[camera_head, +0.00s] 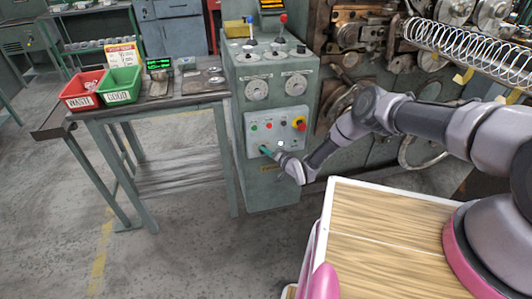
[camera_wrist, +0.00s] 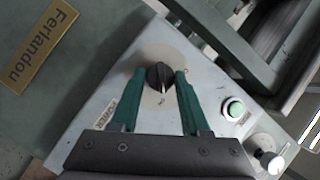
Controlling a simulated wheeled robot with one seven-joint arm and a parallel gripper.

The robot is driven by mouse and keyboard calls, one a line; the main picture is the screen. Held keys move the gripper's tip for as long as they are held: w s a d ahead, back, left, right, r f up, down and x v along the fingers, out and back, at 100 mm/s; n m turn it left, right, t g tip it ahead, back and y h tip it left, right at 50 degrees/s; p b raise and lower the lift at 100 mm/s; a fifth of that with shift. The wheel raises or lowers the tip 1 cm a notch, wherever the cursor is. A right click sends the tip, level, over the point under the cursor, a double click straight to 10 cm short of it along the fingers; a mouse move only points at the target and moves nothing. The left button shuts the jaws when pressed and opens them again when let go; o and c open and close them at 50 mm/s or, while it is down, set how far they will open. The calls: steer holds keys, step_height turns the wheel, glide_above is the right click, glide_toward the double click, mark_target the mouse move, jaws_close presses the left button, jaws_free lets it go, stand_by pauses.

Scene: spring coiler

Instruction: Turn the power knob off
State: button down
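The power knob (camera_wrist: 159,77) is a black round knob with a white pointer mark, on a light grey control panel with a "POWER" label beside it. In the wrist view it stands between the two green fingertips of my gripper (camera_wrist: 158,75). The right fingertip is close against the knob, and whether it touches is unclear. A gap shows between the left fingertip and the knob. In the head view my gripper (camera_head: 266,151) is at the lower left of the panel (camera_head: 290,139) and hides the knob.
A green button (camera_wrist: 233,109) sits right of the knob in the wrist view. A red-and-yellow emergency stop (camera_head: 299,123) is at the panel's upper right. A side table (camera_head: 150,103) with red (camera_head: 84,90) and green (camera_head: 121,86) bins stands to the left. The floor in front is clear.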

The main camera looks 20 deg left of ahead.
steer(key=shift+n, duration=0.3)
steer(key=shift+s+a+r+n+t+h, duration=0.15)
steer(key=shift+n+t+h, duration=0.5)
steer(key=shift+n+h, duration=1)
steer(key=shift+s+a+n+t+h, duration=0.15)
steer(key=shift+n+t+h, duration=0.55)
steer(key=shift+n+h, duration=0.95)
steer(key=shift+s+a+r+n+t+h, duration=0.15)
steer(key=shift+n+t+h, duration=0.5)
steer(key=shift+n+h, duration=0.95)
steer(key=shift+w+n+y, duration=0.1)
steer(key=shift+n+y, duration=0.2)
steer(key=shift+n, duration=0.2)
steer(key=shift+c, duration=1.9)
jaws_free()
